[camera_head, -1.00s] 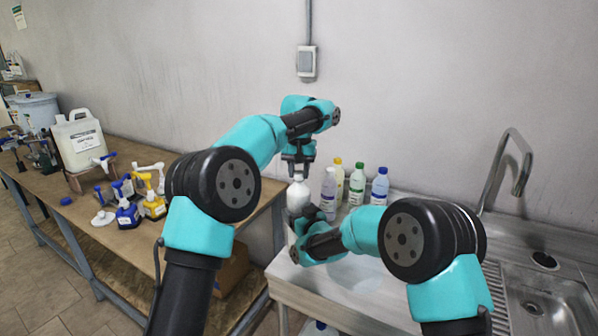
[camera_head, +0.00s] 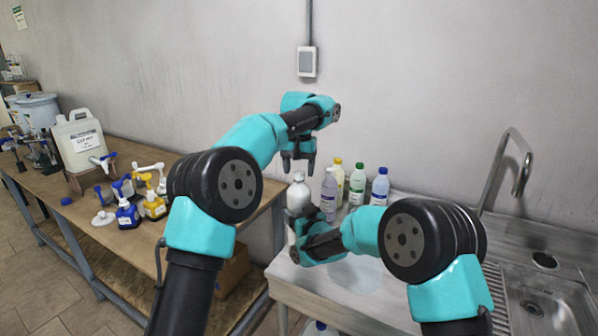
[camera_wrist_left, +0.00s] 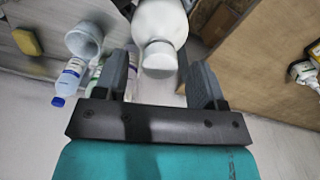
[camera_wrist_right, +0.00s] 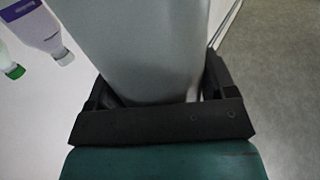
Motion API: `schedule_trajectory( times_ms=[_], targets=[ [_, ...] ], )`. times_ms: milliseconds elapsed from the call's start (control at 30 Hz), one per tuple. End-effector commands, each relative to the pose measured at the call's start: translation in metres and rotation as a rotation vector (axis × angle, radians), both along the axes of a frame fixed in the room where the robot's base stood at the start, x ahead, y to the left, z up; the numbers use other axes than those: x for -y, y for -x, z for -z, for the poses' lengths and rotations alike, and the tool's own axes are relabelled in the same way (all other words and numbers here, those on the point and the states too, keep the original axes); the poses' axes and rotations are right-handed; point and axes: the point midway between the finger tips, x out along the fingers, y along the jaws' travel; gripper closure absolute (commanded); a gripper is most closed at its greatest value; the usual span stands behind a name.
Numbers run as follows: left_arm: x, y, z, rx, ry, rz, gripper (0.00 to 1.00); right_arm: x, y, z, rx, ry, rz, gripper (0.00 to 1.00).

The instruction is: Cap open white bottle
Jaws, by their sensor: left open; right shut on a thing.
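The white bottle (camera_head: 299,195) stands upright at the left end of the sink counter. A white cap (camera_head: 299,176) sits on its neck; the cap also shows in the left wrist view (camera_wrist_left: 160,58). Whether it is fully tightened cannot be told. My left gripper (camera_head: 298,168) is open and empty just above the cap, with its fingers on either side of the cap in the left wrist view. My right gripper (camera_head: 300,236) is shut on the bottle's lower body, which fills much of the right wrist view (camera_wrist_right: 140,45).
Bottles with grey (camera_head: 329,195), yellow (camera_head: 338,176), green (camera_head: 357,186) and blue (camera_head: 380,188) caps stand close to the right. A sink (camera_head: 548,305) and tap (camera_head: 520,175) are further right. A wooden table (camera_head: 130,240) with pump heads and a jug (camera_head: 80,140) is at left.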

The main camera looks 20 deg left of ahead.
Motion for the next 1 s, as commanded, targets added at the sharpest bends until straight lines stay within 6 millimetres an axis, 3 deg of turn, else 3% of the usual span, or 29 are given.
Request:
schedule_trajectory(
  times_ms=[500, 933, 967, 1000],
  targets=[
    [0.001, -0.001, -0.058, 0.001, 0.0, 0.0, 0.36, 0.0, 0.0, 0.0, 0.0, 0.0, 0.0, 0.89],
    [0.0, 0.0, -0.065, 0.0, 0.0, 0.001, 0.36, 0.0, 0.0, 0.0, 0.0, 0.0, 0.0, 0.89],
    [0.0, 0.0, -0.065, 0.0, 0.0, 0.001, 0.36, 0.0, 0.0, 0.0, 0.0, 0.0, 0.0, 0.22],
    [0.0, 0.0, -0.065, 0.0, 0.0, 0.001, 0.36, 0.0, 0.0, 0.0, 0.0, 0.0, 0.0, 0.18]
  ],
)
